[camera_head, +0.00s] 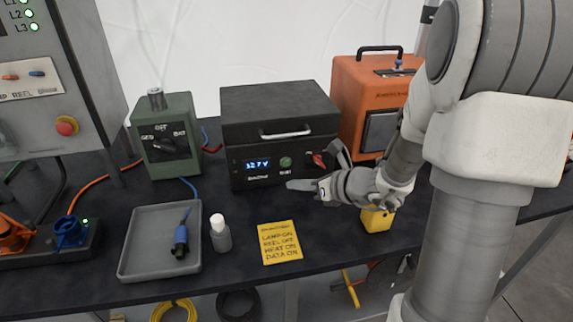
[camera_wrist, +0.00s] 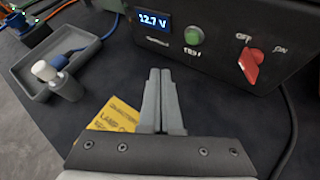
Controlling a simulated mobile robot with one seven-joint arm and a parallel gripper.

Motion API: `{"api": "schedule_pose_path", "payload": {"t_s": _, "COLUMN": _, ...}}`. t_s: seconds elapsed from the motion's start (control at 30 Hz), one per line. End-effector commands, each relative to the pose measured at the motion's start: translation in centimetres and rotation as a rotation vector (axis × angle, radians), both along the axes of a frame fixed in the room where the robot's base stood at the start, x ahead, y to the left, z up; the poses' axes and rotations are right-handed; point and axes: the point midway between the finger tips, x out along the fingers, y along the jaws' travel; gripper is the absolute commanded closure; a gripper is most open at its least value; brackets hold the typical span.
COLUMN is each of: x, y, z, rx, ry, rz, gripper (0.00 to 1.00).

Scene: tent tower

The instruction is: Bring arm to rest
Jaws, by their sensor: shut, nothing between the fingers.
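My gripper (camera_head: 303,184) is in front of the black power box (camera_head: 280,110), above the dark table, with its fingers together and nothing between them. In the wrist view my gripper (camera_wrist: 160,75) shows its two fingers side by side, pointing toward the box's front panel. The box has a lit display (camera_wrist: 160,21), a green button (camera_wrist: 194,37) and a red switch (camera_wrist: 249,66) beside OFF and ON labels. The gripper is apart from the switch. My arm comes in from the right and hides part of the table and the orange unit.
A green selector box (camera_head: 165,137), a grey tray (camera_head: 140,240) with a blue-ended connector (camera_head: 181,240), a small bottle (camera_head: 220,235) and a yellow note (camera_head: 279,243) are on the table (camera_head: 330,235). An orange unit (camera_head: 350,85) and a yellow object (camera_head: 376,220) are near my arm.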

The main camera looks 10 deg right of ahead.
Motion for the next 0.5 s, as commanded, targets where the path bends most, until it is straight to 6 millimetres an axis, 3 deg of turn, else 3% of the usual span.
{"api": "schedule_pose_path", "payload": {"t_s": 0.23, "x": -0.4, "y": 0.8, "z": 1.1, "rx": -0.036, "ry": -0.023, "rz": 0.051, "gripper": 1.0}}
{"api": "schedule_pose_path", "payload": {"t_s": 0.37, "x": -2.2, "y": 3.1, "z": 4.0, "rx": -0.155, "ry": -0.094, "rz": 0.214, "gripper": 1.0}}
{"api": "schedule_pose_path", "payload": {"t_s": 0.5, "x": -5.5, "y": 6.0, "z": 7.6, "rx": -0.355, "ry": -0.21, "rz": 0.476, "gripper": 1.0}}
